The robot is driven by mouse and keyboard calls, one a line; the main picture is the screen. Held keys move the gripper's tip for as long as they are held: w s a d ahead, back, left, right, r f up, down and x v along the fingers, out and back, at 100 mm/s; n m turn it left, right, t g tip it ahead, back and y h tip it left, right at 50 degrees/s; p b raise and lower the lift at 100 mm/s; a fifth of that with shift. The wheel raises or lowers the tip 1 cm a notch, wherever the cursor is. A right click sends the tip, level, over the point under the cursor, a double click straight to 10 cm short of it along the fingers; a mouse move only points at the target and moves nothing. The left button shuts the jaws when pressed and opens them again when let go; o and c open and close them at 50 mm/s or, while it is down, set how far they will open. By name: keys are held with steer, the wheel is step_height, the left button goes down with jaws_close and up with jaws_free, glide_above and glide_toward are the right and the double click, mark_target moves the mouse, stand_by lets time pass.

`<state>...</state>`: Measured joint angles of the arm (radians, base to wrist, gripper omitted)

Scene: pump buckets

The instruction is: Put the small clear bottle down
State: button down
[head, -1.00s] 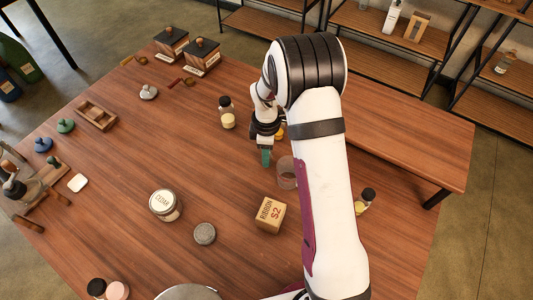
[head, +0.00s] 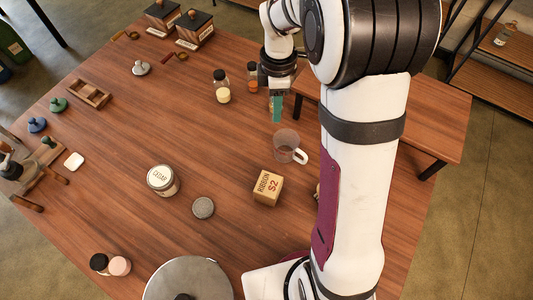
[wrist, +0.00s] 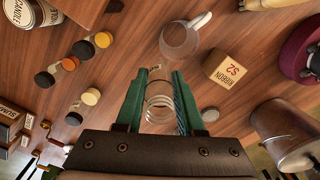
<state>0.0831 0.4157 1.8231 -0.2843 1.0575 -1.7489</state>
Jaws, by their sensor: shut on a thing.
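My gripper (wrist: 158,98) is shut on the small clear bottle (wrist: 160,102), which shows between the two green fingers in the wrist view. The bottle is see-through, with ring-like edges, and looks empty. In the head view my gripper (head: 276,108) is over the far right part of the table, beyond the glass mug (head: 286,146). The bottle cannot be made out clearly there. I cannot tell whether its base touches the table.
An orange-filled bottle (head: 252,77) and a cream-filled bottle (head: 221,86) stand left of my gripper. The ribbon box (head: 267,187), cedar jar (head: 162,180) and grey disc (head: 203,208) are nearer. The wooden table (head: 165,110) is bare at its middle.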

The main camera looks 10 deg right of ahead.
steer(key=s+d+r+n, duration=0.3)
steer(key=s+n, duration=0.1)
steer(key=s, duration=0.5)
steer(key=s+d+r+n, duration=0.2)
steer(key=s+n, duration=0.1)
steer(key=s, duration=0.7)
glide_above(269, 184)
steer(key=shift+n, duration=0.3)
step_height(269, 184, down, 7)
steer(key=shift+r, duration=0.15)
step_height(269, 184, down, 4)
steer(key=shift+r, duration=0.1)
steer(key=shift+f, duration=0.25)
steer(key=c, duration=0.5)
jaws_free()
